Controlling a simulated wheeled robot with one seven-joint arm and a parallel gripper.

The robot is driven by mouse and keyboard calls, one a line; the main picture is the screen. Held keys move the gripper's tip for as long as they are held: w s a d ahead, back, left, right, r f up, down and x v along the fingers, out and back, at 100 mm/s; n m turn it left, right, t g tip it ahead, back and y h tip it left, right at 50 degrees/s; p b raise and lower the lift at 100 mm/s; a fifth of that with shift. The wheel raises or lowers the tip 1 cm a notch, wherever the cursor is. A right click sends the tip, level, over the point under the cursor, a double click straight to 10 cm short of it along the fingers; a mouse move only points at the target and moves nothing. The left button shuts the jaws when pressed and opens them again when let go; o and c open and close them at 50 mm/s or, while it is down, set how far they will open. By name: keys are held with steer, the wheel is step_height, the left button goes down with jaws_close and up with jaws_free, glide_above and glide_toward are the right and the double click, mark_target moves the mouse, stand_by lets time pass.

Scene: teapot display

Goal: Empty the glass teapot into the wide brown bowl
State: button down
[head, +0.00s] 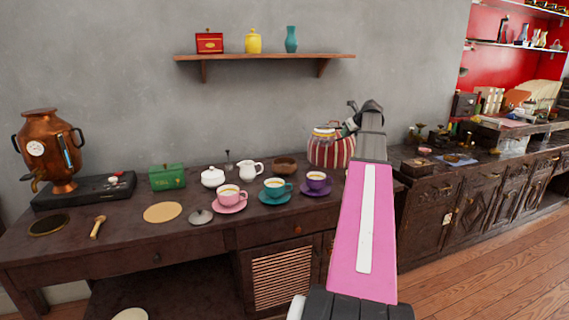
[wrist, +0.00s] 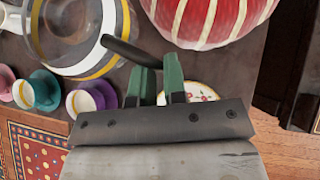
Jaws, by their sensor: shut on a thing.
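The glass teapot (wrist: 97,70) is clear with a yellow band and a dark handle. My gripper (wrist: 158,75) is shut on that handle, with green fingertips on either side. In the head view the teapot (head: 324,131) shows faintly in front of the red-and-white striped vessel, beside my gripper (head: 348,127). It is held above the table. The wide brown bowl (head: 285,164) stands at the back of the table, left of the striped vessel and apart from the teapot in the picture. I cannot tell how much liquid the teapot holds.
The striped vessel (head: 331,152) stands close by my gripper. Purple (head: 317,183), teal (head: 275,188) and pink (head: 229,197) cups on saucers stand in front of the bowl. A white creamer (head: 251,171) and sugar pot (head: 212,177) are to its left. A shelf (head: 265,57) hangs above.

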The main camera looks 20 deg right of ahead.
mark_target(329, 129)
steer(key=shift+d, duration=1)
steer(key=shift+a+f, duration=0.1)
steer(key=shift+f, duration=0.05)
steer(key=shift+w+a+f+n+g+h, duration=0.55)
steer(key=shift+a+f+h, duration=1.2)
steer(key=shift+f, duration=0.75)
steer(key=shift+n+g+h, duration=0.35)
steer(key=shift+n+h, duration=0.1)
steer(key=shift+h, duration=0.2)
steer(key=shift+w+a+r, duration=0.25)
steer(key=shift+a+r, duration=0.55)
steer(key=shift+r, duration=0.15)
steer(key=shift+w+a+r, duration=0.2)
steer(key=shift+a+r, duration=0.55)
steer(key=shift+r, duration=0.15)
steer(key=shift+w+a+r+h, duration=0.2)
steer(key=shift+a+r+h, duration=0.1)
steer(key=shift+a+r, duration=0.25)
steer(key=shift+w+a+r+h, duration=0.15)
steer(key=shift+a+r+h, duration=0.15)
steer(key=shift+a+r, duration=0.25)
steer(key=shift+w+a+r+n+h+p, duration=0.1)
steer(key=shift+a+r+n+h+p, duration=0.2)
steer(key=shift+a+r, duration=0.2)
steer(key=shift+r, duration=0.05)
steer(key=shift+w+a+r+h, duration=0.1)
steer(key=shift+a+r+h, duration=0.1)
steer(key=shift+r+h, duration=0.1)
